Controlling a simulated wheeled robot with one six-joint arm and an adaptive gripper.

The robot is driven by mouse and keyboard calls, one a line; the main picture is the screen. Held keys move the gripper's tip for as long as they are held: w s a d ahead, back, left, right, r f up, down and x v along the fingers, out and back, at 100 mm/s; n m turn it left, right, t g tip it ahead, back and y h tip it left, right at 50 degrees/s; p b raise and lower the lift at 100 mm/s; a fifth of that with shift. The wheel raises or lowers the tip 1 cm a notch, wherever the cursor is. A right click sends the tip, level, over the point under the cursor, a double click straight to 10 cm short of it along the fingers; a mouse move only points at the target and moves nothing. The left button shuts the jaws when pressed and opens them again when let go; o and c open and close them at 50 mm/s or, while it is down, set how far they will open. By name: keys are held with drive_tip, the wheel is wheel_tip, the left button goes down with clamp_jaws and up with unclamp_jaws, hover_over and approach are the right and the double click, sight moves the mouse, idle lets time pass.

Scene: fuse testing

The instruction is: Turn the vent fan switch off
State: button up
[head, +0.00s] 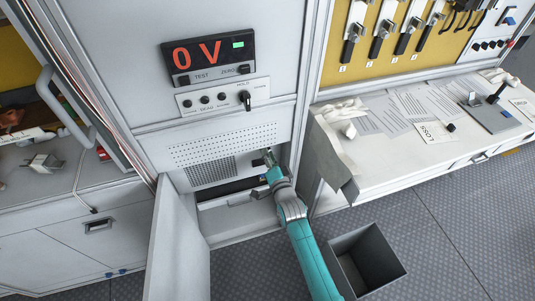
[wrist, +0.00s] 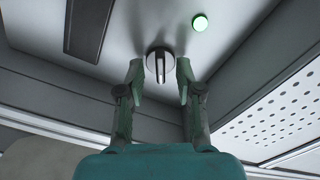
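A round knob switch (wrist: 159,65) with a pale raised grip is on a light grey panel in the wrist view. The switch is hidden in the head view. My gripper (wrist: 160,76) is open, with one fingertip on each side of the knob. A gap shows on both sides, and I cannot tell how deep the fingers reach around it. A green lamp (wrist: 200,23) glows on the panel, right of the switch.
The open cabinet door (head: 178,250) stands left of my arm. A perforated panel (head: 222,145) is above the bay. A grey bin (head: 370,255) is on the floor right of my arm. A white bench (head: 385,160) with papers stands to the right. The display (head: 208,55) reads 0 V.

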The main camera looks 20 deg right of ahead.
drive_tip(key=shift+w, duration=0.35)
drive_tip(key=shift+c, duration=0.2)
clamp_jaws()
drive_tip(key=shift+n, duration=0.3)
drive_tip(key=n, duration=1.1)
drive_tip(key=shift+f+n, duration=0.1)
drive_tip(key=shift+n, duration=0.2)
